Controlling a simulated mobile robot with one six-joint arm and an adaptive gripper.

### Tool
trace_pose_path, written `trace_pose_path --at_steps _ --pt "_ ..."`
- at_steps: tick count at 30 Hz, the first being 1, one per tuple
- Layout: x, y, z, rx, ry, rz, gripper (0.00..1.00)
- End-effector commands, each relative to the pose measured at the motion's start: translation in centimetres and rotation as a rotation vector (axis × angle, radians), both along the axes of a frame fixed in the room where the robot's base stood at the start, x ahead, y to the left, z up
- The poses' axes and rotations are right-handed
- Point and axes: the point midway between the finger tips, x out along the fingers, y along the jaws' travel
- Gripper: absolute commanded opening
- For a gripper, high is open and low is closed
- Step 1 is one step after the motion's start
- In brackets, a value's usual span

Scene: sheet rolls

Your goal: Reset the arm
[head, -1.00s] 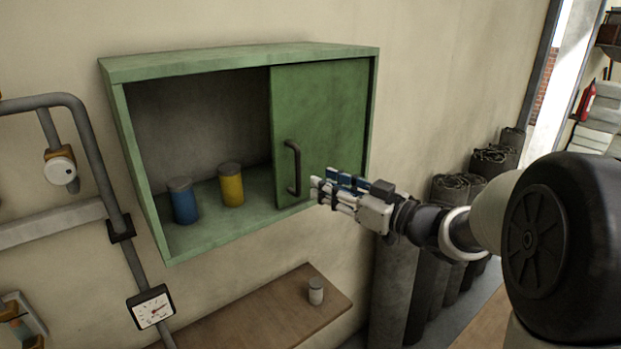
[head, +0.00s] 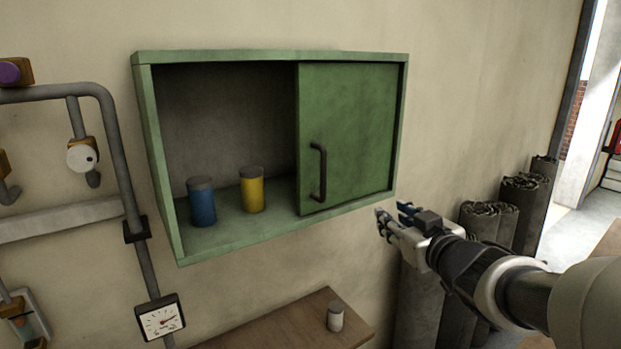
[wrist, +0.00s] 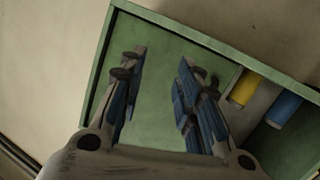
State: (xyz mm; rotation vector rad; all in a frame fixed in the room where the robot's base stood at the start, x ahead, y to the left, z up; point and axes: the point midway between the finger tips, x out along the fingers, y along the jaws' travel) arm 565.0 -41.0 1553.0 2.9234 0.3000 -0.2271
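My gripper (head: 393,217) is in the head view to the right of and below the cabinet door's handle, apart from the door. In the wrist view its two blue-padded fingers (wrist: 157,92) are spread with nothing between them. The green wall cabinet (head: 270,57) has its sliding door (head: 355,130) over the right half, and the left half stands open. The dark handle (head: 318,172) is on the door's left side. A blue can (head: 203,204) and a yellow can (head: 252,191) stand upright inside; the yellow (wrist: 243,88) and blue (wrist: 284,108) cans also show in the wrist view.
A wooden shelf (head: 275,335) below the cabinet bears a small pale can with a dark lid (head: 335,317). Grey pipes (head: 110,150) with a valve and a gauge (head: 161,317) run down the wall at left. Dark rolls (head: 480,219) stand along the wall at right.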

Motion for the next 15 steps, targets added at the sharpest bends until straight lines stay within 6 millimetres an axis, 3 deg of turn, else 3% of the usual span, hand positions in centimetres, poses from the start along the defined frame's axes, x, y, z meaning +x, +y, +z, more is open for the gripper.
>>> trace_pose_path --at_steps 1,5,8,12,15 --pt "-1.4 -0.7 -2.9 -0.023 0.031 -0.078 0.31" --pt "-6.0 -2.9 -8.5 -0.048 0.179 -0.271 0.31" --pt "-10.9 -3.4 -14.0 -0.041 0.333 -0.370 0.31" --pt "-18.3 -2.1 -21.6 -0.012 0.565 -0.418 0.31" --pt "-23.2 -0.3 -26.3 0.012 0.718 -0.401 0.31"
